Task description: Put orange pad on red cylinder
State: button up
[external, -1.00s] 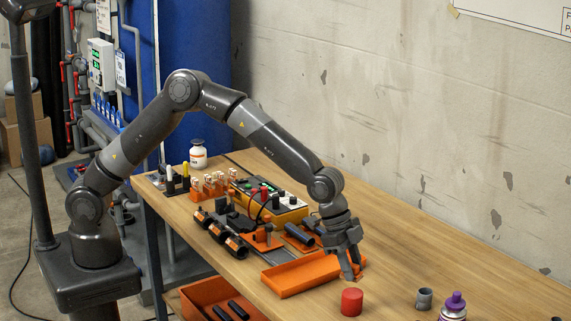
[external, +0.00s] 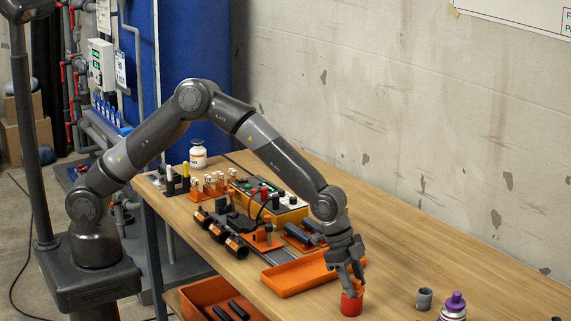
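The red cylinder (external: 351,304) stands upright on the wooden table near its front edge. My gripper (external: 352,288) points down right at the top of the red cylinder, and its fingertips overlap the cylinder's upper part in this view. I cannot tell whether they touch it. The two fingers look a little apart. I cannot make out the orange pad for sure; a thin pad between the fingertips would be too small or hidden here.
An orange tray (external: 292,279) lies just left of my gripper. A grey cup (external: 424,299) and a purple-capped spray can (external: 453,306) stand to the right. A yellow control box (external: 285,212) and black pipe parts (external: 237,245) are farther left. The table's back right is clear.

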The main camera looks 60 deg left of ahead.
jog(key=shift+o, duration=1.1)
jog(key=shift+r, duration=0.15)
jog(key=v, duration=1.2)
jog(key=s+a+r+n+t+y, duration=0.15)
jog(key=a+r, duration=0.25)
jog(key=a, duration=0.6)
jog(key=s+a+r+n, duration=0.1)
jog(key=a+r+n, duration=0.1)
jog(key=a+r, duration=0.5)
jog(key=s+a+r+n+t+y, duration=0.1)
jog(key=a+r+n, duration=0.1)
jog(key=a, duration=1)
jog(key=s+a+n+t+y, duration=0.1)
jog(key=s+a+n, duration=0.7)
jog(key=s+a, duration=1.1)
jog(key=shift+a, duration=0.95)
